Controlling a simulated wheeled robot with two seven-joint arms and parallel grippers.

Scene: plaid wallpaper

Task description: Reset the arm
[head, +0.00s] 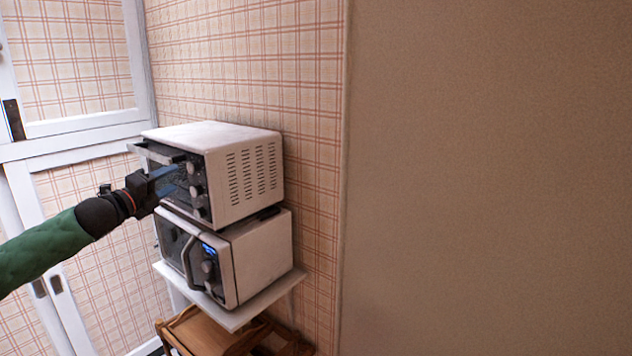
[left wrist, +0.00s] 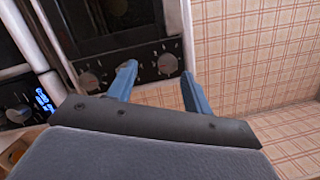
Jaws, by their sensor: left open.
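My left arm comes in from the left in a green sleeve. Its gripper (head: 163,178) is in front of the upper toaster oven (head: 246,172), near the column of knobs on its front. In the left wrist view the two blue fingers of the gripper (left wrist: 158,82) stand apart with nothing between them. The oven's dark control panel (left wrist: 150,63) with its knobs lies just beyond the fingertips. I cannot tell whether the fingers touch it. My right gripper is not in view.
A microwave (head: 262,252) with a lit blue display stands under the oven on a white shelf (head: 240,312). A wooden stand (head: 205,335) is below. Plaid wall (head: 310,60) is behind, a plain brown wall (head: 490,180) to the right, a white-framed door (head: 85,130) at left.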

